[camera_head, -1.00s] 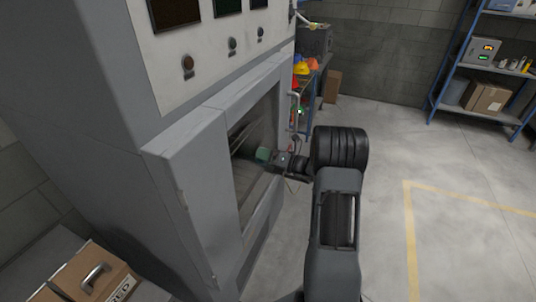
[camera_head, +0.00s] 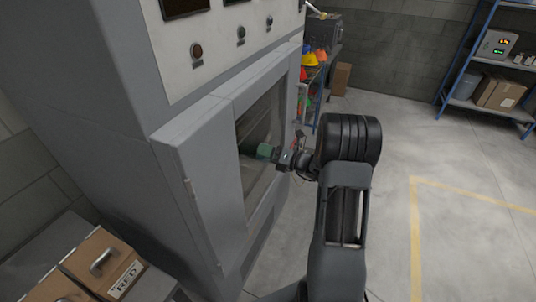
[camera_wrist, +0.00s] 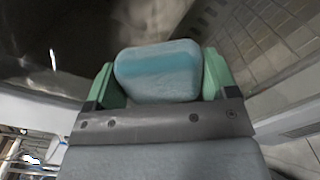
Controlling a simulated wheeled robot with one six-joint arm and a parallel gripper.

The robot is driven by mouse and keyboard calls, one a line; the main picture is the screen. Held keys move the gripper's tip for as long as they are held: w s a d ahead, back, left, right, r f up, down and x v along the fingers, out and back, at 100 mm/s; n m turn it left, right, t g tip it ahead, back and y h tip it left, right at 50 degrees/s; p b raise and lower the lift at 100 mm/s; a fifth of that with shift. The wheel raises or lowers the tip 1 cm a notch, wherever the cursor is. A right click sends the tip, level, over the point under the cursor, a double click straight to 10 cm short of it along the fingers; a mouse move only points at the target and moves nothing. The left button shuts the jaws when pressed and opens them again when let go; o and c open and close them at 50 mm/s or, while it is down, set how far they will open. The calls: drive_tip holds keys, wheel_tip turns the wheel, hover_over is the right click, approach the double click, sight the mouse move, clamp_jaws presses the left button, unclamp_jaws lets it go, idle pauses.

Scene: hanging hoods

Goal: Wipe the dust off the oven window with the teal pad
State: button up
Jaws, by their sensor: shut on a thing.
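The teal pad (camera_wrist: 158,72) is a rounded block, pale with a brighter teal band, held between the two green fingers of my gripper (camera_wrist: 160,80) in the wrist view. In the head view my gripper (camera_head: 266,151) is at the oven window (camera_head: 262,118), a dark pane set in a grey frame. The pad is hard to make out there. The window also fills the upper left of the wrist view (camera_wrist: 75,35), dark and blurry with a small bright glint. I cannot tell whether the pad touches the glass. The lower pane looks browner and duller than the upper part.
The oven's grey frame (camera_head: 195,195) stands out to the left of the pane. Labelled brown boxes (camera_head: 105,262) are at the lower left. A blue shelf (camera_head: 465,75) is at the back right. The floor to the right, with a yellow line (camera_head: 413,235), is clear.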

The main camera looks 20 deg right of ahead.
sight(276, 127)
drive_tip(key=shift+r, duration=0.8)
drive_tip(key=shift+w+d, duration=2.3)
drive_tip(key=shift+d, duration=0.25)
drive_tip(key=shift+w+d, duration=2.3)
drive_tip(key=shift+d, duration=0.2)
drive_tip(key=shift+s, duration=0.1)
drive_tip(key=shift+v, duration=2.95)
drive_tip(key=shift+s+d, duration=0.1)
drive_tip(key=v, duration=0.2)
drive_tip(key=shift+s+d, duration=0.25)
drive_tip(key=shift+f, duration=0.15)
